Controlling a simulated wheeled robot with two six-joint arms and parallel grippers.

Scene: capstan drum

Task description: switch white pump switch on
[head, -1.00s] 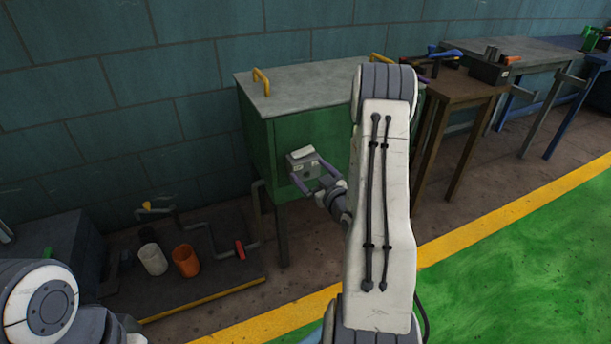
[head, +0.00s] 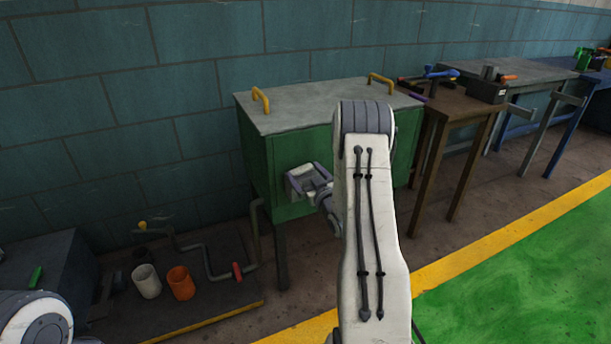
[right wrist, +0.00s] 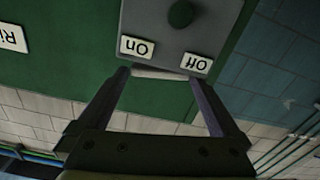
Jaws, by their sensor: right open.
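A grey switch box (head: 305,171) is on the front of the green cabinet (head: 258,165). In the right wrist view the box (right wrist: 165,46) appears upside down, with an "On" label (right wrist: 137,47), an "Off" label (right wrist: 196,63) and a dark green round knob (right wrist: 180,13). A white bar (right wrist: 158,75), apparently the white switch, shows at the box edge between my fingertips. My right gripper (right wrist: 160,77) is open, its fingers on both sides of the bar; contact cannot be told. In the head view my right gripper (head: 304,181) partly covers the box. My left gripper is out of view.
The cabinet has a grey top (head: 320,100) with yellow handles. A brown table (head: 462,95) with tools stands to its right. Pipes, a white cup (head: 146,281) and an orange cup (head: 181,283) are on a low dark platform at left. Green floor at right is clear.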

